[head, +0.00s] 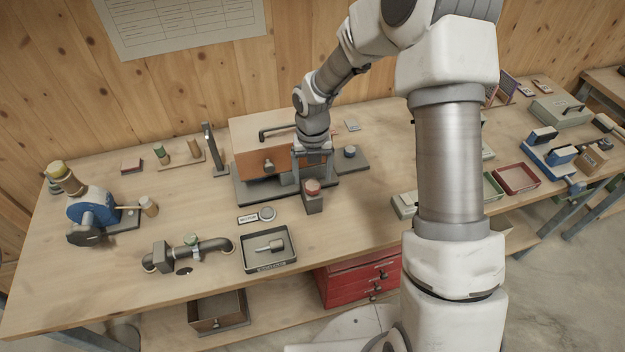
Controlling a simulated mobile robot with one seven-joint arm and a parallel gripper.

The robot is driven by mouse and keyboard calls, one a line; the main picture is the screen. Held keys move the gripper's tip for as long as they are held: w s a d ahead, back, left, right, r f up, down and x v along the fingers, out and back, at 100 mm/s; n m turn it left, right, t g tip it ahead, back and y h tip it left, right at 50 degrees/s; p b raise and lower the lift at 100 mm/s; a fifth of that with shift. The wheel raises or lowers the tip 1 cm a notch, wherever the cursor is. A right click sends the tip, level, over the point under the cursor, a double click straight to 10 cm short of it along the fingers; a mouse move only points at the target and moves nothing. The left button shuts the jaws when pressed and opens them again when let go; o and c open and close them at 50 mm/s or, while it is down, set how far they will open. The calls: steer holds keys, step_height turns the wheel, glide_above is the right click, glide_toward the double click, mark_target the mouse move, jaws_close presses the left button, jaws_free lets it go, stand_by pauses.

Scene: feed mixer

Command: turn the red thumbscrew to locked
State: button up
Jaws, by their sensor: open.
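A red round knob (312,186), which looks like the red thumbscrew, sits on top of a small dark block at the front of the brown and grey machine (256,160). Any lock marking on it is too small to read. My gripper (311,173) points down at the front right of the machine, just behind or above the red knob in the picture. Its fingers are apart and I see nothing held between them. I cannot tell whether a finger touches the knob or the machine.
A small label plate (247,219) and grey disc lie in front of the machine. A dark tray (270,262) holds a tool near the front edge. A pipe assembly (187,252) and blue device (92,207) stand left. Bare tabletop lies right of the dark tray.

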mark_target(312, 185)
steer(key=shift+f, duration=1.55)
jaws_close()
steer(key=shift+m, duration=0.4)
